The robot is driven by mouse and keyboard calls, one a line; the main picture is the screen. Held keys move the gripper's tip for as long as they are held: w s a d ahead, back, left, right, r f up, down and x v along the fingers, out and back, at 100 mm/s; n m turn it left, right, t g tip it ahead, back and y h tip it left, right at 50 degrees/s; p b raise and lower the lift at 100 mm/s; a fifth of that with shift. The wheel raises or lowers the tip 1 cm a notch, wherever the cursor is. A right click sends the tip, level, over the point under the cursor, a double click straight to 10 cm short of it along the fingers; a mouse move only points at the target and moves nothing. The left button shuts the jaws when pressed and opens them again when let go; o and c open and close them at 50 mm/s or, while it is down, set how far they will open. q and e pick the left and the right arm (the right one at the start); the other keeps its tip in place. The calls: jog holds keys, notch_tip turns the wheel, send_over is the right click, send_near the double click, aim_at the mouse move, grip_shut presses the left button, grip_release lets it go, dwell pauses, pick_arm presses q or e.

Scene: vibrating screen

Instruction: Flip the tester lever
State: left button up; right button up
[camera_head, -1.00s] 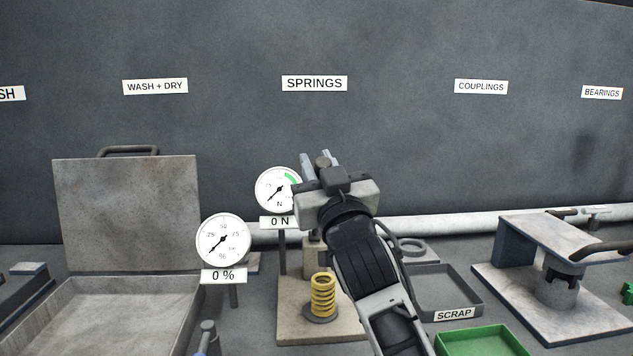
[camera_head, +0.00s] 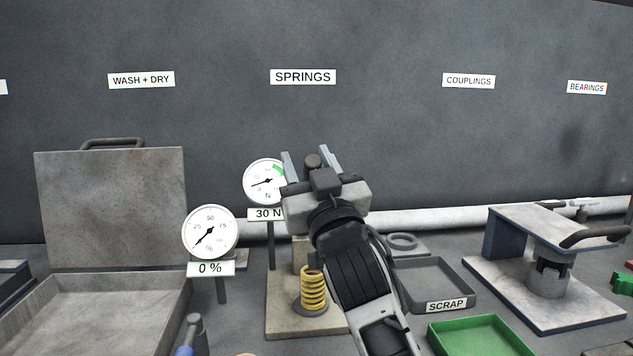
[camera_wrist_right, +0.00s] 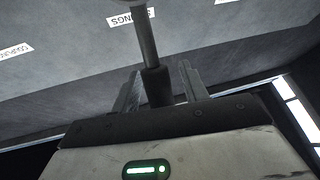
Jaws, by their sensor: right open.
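The spring tester stands under the SPRINGS sign, with a pale base plate (camera_head: 285,322), a yellow coil spring (camera_head: 313,287) and a round force gauge (camera_head: 265,181) whose label reads 30 N. My right gripper (camera_head: 309,158) is open in front of the tester's upper part and hides much of it. A dark round-ended piece, seemingly the tester lever's grip (camera_head: 312,161), shows between its two fingers. In the right wrist view, the lever's dark grip (camera_wrist_right: 157,87) and thinner rod (camera_wrist_right: 147,38) stand between the open fingers (camera_wrist_right: 160,84). Contact cannot be told. My left gripper is out of view.
A second gauge (camera_head: 210,232) reading 0 % and an open grey box (camera_head: 110,212) stand left. A grey SCRAP tray (camera_head: 431,275) and a green tray (camera_head: 481,335) lie right, before a bench press (camera_head: 548,235). A blue-handled piece (camera_head: 190,340) is at the front edge.

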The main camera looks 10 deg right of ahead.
jog(key=b+v, duration=0.2)
jog(key=v, duration=1.3)
jog(key=shift+s+f, duration=0.15)
jog(key=shift+s, duration=0.2)
